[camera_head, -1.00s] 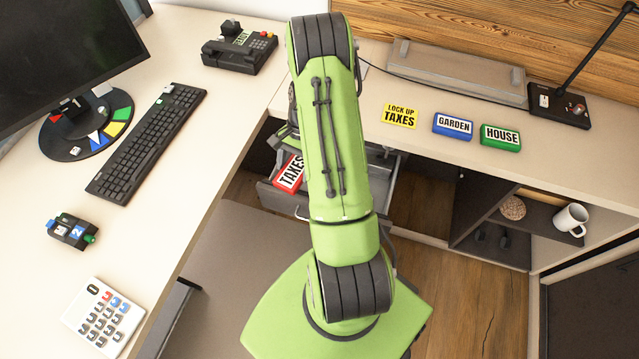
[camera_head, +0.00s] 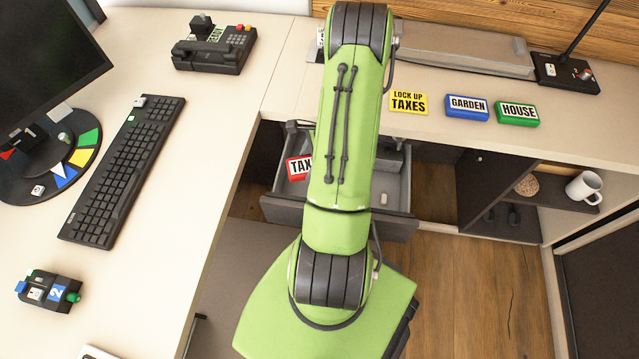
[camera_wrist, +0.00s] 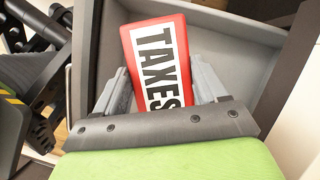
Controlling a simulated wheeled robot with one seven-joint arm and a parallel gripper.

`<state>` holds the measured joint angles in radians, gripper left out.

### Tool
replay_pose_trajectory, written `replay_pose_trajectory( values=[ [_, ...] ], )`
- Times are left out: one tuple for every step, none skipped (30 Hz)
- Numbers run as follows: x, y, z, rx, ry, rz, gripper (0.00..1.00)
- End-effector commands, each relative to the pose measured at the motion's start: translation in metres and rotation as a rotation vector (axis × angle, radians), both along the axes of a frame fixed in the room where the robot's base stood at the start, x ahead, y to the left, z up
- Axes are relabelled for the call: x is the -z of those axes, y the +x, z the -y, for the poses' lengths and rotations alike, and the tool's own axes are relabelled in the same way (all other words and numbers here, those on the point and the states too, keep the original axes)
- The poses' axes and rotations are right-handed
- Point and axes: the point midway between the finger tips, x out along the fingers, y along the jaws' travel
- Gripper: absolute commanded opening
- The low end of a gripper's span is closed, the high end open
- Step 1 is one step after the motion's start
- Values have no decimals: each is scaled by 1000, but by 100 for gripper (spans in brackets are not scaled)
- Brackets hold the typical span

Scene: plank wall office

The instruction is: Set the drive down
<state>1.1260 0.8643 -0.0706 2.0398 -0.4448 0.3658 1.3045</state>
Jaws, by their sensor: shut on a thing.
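The red drive with a white TAXES label (camera_head: 299,167) is over the open drawer (camera_head: 392,222) in the head view, partly hidden behind my arm. In the wrist view the drive (camera_wrist: 160,62) lies between the two grey fingers of my gripper (camera_wrist: 165,95), which is shut on it. The grey drawer interior (camera_wrist: 222,38) shows behind and around the drive. I cannot tell whether the drive touches the drawer floor. My gripper's fingers are hidden by my arm in the head view.
A yellow LOCK UP TAXES note (camera_head: 409,103), a blue GARDEN drive (camera_head: 467,107) and a green HOUSE drive (camera_head: 517,113) sit on the desk above the drawer. A shelf at right holds a white mug (camera_head: 584,187). A keyboard (camera_head: 124,170) is on the left desk.

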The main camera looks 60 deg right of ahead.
Motion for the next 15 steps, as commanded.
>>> replay_pose_trajectory(
  values=[
    [23,0,-1,-1,6,-1,35],
    [32,0,-1,-2,4,-1,35],
    [44,0,-1,-2,4,-1,35],
    [52,1,-1,-2,3,0,35],
    [59,1,-1,-3,3,0,35],
    [67,0,-1,-3,3,0,35],
    [71,1,-1,-4,1,0,35],
    [75,1,-1,-3,1,1,35],
    [78,1,0,-3,1,1,35],
    [81,1,0,-3,0,0,35],
    [85,1,0,-3,0,0,35],
    [91,1,-1,-4,1,0,35],
    [97,1,-1,-3,1,0,35],
    [104,1,-1,-3,1,0,35],
    [113,1,-1,-3,2,-1,35]
  ],
)
